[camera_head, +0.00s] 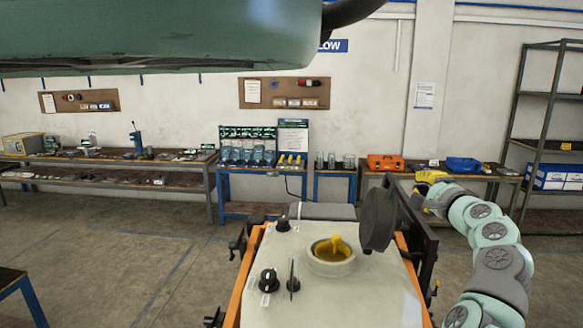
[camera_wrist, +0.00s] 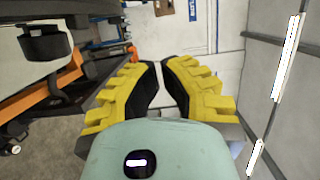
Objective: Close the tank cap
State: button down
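The tank cap (camera_head: 378,219) is a dark round lid. It stands open, nearly upright, at the right side of the tank opening (camera_head: 331,268). The opening is a pale raised ring on a cream tank top (camera_head: 325,300), with something yellow inside it. My gripper (camera_head: 428,182) is right of the cap in the head view and apart from it. In the wrist view its yellow, black-padded fingers (camera_wrist: 160,66) have their tips close together with a narrow gap, and hold nothing.
Black knobs (camera_head: 269,280) stand on the tank top left of the opening. An orange frame (camera_head: 247,280) edges the tank. A large green body (camera_head: 160,35) hangs overhead at upper left. Benches and a shelf (camera_head: 548,110) line the back wall.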

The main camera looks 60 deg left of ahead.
jog(key=shift+s+a+p, duration=1.45)
jog(key=shift+s+p, duration=0.05)
jog(key=shift+p, duration=0.5)
jog(key=shift+b, duration=0.5)
